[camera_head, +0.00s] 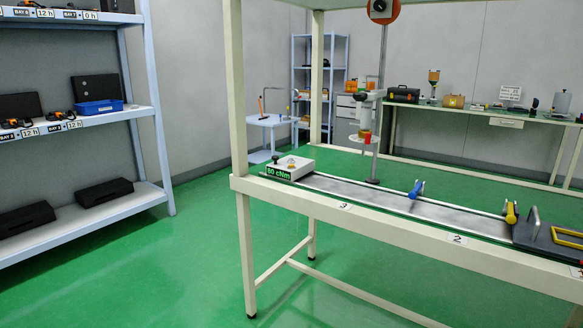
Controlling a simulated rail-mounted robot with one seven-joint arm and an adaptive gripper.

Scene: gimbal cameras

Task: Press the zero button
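A white box-shaped device (289,167) sits at the left end of the long bench. Its front has a green-lit display (279,173) that appears to read "80 cNm". Small details show on its top face, with a dark knob-like part (275,158) at its back left. They are too small to tell which, if any, is the zero button. My gripper is not in view.
The bench (400,232) carries a grey track with blue (416,189) and yellow (511,212) clamp-like parts. An upright tool (365,97) stands or hangs behind it. Shelves (150,115) stand at left; a back table (480,113) holds several items. Green floor lies open between.

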